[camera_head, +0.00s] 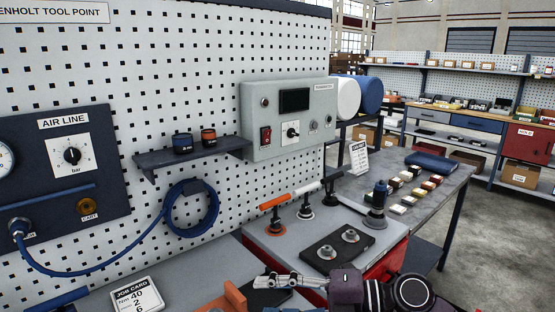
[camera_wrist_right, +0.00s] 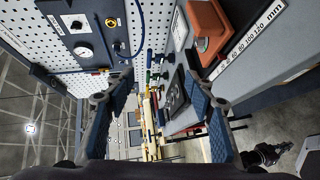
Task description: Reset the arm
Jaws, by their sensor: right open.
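My right gripper (camera_head: 283,282) reaches in at the lower edge of the head view, its fingers pointing left above the front bench. My right wrist (camera_head: 410,290) is low at the centre right. In the right wrist view the two fingers of the right gripper (camera_wrist_right: 157,90) stand wide apart with nothing between them.
An orange block (camera_head: 236,297) and a job card (camera_head: 137,297) are close left of the right gripper. A black plate (camera_head: 338,250) with two metal knobs lies beyond it. The pegboard (camera_head: 205,80) carries the air line panel (camera_head: 70,155), blue hose and grey control box (camera_head: 290,115). Open floor (camera_head: 495,240) lies right.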

